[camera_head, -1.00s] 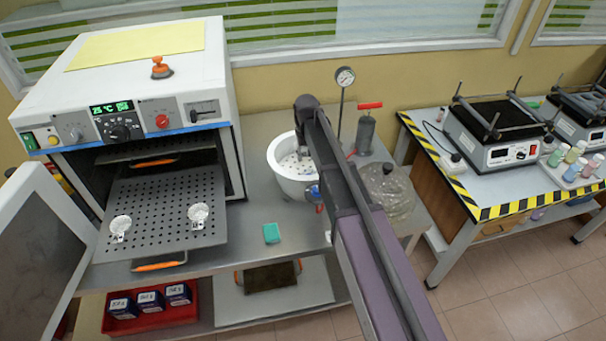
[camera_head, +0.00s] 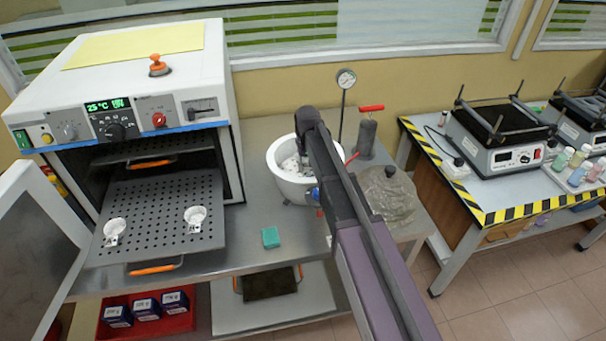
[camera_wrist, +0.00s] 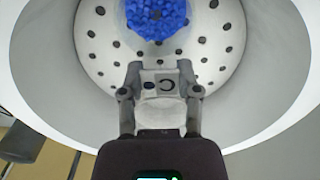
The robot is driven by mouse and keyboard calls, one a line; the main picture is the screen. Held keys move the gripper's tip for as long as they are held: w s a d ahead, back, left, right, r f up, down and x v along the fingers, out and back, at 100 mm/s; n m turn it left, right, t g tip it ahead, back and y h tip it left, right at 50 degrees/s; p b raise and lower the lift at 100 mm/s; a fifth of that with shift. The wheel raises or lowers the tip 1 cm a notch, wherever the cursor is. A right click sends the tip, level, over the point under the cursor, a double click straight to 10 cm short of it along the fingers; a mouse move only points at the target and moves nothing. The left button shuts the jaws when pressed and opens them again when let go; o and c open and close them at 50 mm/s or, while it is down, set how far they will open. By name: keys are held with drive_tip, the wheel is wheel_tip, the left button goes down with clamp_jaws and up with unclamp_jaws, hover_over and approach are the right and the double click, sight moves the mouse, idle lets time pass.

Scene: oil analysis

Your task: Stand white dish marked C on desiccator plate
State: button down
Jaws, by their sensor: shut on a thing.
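In the wrist view, my gripper (camera_wrist: 160,95) is shut on the white dish marked C (camera_wrist: 168,110), with the letter C on its tab between the fingertips. The dish is inside the white desiccator bowl, over the pale perforated desiccator plate (camera_wrist: 105,70). I cannot tell whether it touches the plate. Blue granules (camera_wrist: 157,18) show through the plate's central opening. In the head view, my arm reaches into the desiccator (camera_head: 297,188), and the arm hides the dish and part of the plate.
The open oven has a perforated shelf (camera_head: 160,225) pulled out, bearing two small white dishes (camera_head: 115,230) (camera_head: 195,217). A green block (camera_head: 271,237) lies in front of the desiccator. A gauge on a stand (camera_head: 346,79), a red-handled cylinder (camera_head: 367,135) and a bagged, lidded thing (camera_head: 388,198) stand close by.

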drive_tip(key=shift+f+b, duration=1.3)
drive_tip(key=shift+f, duration=0.25)
drive_tip(key=shift+f, duration=0.15)
drive_tip(key=shift+c, duration=1.5)
unclamp_jaws()
wheel_tip(320, 180, up, 12)
drive_tip(key=p, duration=1.2)
drive_tip(key=shift+w+r, duration=0.1)
drive_tip(key=shift+r, duration=0.1)
